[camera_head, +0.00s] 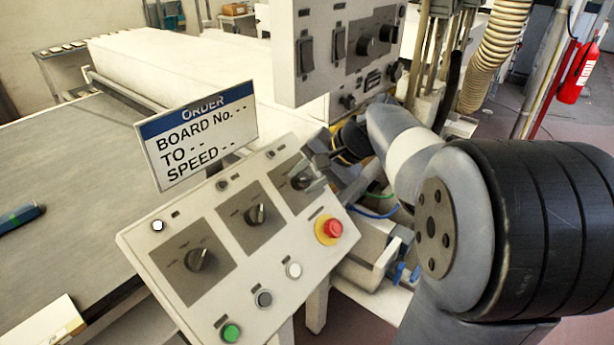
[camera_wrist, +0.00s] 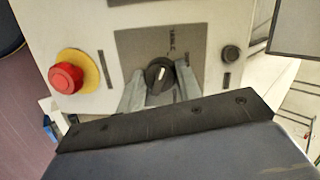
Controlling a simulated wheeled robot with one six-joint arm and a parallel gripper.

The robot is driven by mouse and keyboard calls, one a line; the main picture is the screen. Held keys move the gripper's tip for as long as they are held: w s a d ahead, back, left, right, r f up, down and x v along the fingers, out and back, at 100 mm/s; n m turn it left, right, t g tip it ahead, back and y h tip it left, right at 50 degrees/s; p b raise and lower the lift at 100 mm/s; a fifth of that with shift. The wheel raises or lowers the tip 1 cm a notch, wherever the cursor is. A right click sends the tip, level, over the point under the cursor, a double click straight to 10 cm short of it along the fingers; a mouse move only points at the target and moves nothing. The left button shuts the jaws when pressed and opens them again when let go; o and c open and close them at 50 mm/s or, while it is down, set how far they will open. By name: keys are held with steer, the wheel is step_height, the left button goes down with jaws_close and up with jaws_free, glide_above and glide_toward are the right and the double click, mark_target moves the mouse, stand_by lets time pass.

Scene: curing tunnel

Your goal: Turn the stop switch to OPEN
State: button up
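The sloped control panel (camera_head: 215,205) carries three dark rotary switches on grey plates. My gripper (camera_head: 312,172) is at the upper right switch (camera_head: 300,181), partly covering it. In the wrist view this black round switch (camera_wrist: 159,73) has a white pointer mark and sits on a grey plate (camera_wrist: 133,45). My gripper's two fingers (camera_wrist: 160,88) stand apart, one on each side of the switch. I cannot tell whether they touch it. The small lettering around the switch is too small to read, so I cannot tell which one is the stop switch.
A red button on a yellow ring (camera_head: 330,230) is close below the switch. The other switches (camera_head: 256,214) and (camera_head: 198,259) lie to the left. A green button (camera_head: 230,332) is at the front. An order sign (camera_head: 197,135) stands behind the panel. A grey upright panel (camera_head: 330,70) rises behind.

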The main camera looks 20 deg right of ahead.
steer(key=c, duration=0.4)
steer(key=shift+c, duration=0.2)
steer(key=shift+r+m, duration=0.1)
steer(key=shift+m, duration=0.2)
steer(key=m+p, duration=0.3)
steer(key=m, duration=0.1)
steer(key=shift+y, duration=0.3)
steer(key=shift+m+t+y+p, duration=0.4)
steer(key=shift+m+p, duration=0.45)
steer(key=shift+m, duration=1.15)
steer(key=o, duration=1)
steer(key=shift+c, duration=0.2)
